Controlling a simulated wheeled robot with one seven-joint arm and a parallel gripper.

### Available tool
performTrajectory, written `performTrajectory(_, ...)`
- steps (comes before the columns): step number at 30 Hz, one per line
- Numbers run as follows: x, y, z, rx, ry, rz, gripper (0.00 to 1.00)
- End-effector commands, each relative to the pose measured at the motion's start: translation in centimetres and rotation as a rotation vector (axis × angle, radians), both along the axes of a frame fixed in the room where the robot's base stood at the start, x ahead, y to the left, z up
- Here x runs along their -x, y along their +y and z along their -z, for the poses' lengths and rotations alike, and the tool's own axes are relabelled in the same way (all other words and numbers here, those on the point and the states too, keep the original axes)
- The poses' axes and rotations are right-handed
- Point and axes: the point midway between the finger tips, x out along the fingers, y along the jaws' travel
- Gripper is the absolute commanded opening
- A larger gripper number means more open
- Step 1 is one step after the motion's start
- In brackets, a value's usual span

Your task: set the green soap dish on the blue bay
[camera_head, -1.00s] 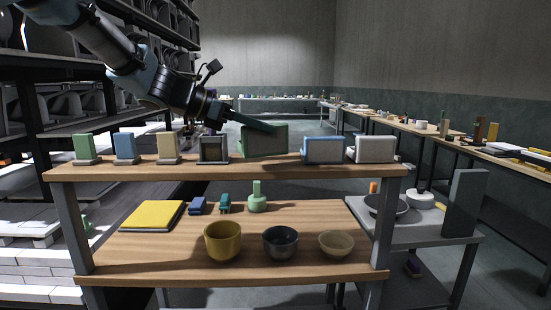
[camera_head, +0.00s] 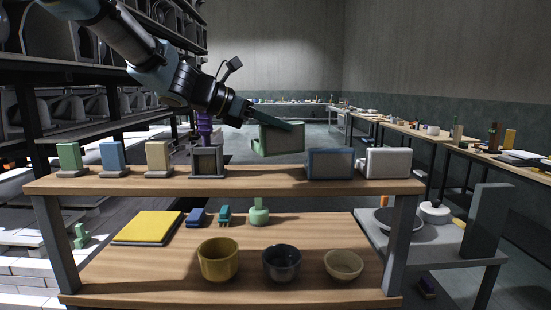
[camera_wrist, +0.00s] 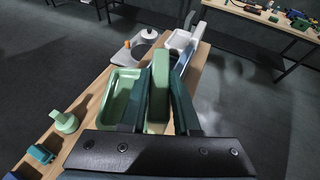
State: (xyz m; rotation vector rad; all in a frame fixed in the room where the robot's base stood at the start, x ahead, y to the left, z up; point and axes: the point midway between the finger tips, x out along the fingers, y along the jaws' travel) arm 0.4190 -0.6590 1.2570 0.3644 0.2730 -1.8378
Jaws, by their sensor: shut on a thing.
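The green soap dish (camera_head: 278,139) hangs a little above the upper shelf in the head view. My gripper (camera_head: 298,125) is shut on its upper edge. In the wrist view, the dish's open hollow (camera_wrist: 122,97) lies left of the jaws, with its thick green edge between the fingers. A blue upright panel on a grey base (camera_head: 112,157), which looks like the blue bay, stands toward the shelf's left end, well left of my gripper. A blue shallow box (camera_head: 330,163) stands just right of the dish.
The upper shelf (camera_head: 260,186) also bears green (camera_head: 70,158) and beige (camera_head: 158,157) panels, a dark grey frame (camera_head: 207,161) with a purple object (camera_head: 205,127) behind or above it, and a white box (camera_head: 387,162). The shelf surface below the green dish is clear. Bowls stand on the lower shelf.

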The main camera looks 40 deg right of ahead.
Motion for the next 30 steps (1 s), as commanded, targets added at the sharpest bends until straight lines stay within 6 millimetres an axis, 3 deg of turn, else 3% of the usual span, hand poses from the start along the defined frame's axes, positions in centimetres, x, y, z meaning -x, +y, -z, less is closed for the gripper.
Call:
performTrajectory(13,0.0,0.0,5.3,-0.001,0.003,-0.001,0.0)
performTrajectory(22,0.0,0.1,6.5,-0.003,-0.001,0.0,0.0)
performTrajectory(23,0.0,0.1,6.6,-0.005,0.0,0.001,0.31)
performTrajectory(30,0.0,0.1,6.4,-0.002,-0.001,0.0,0.58)
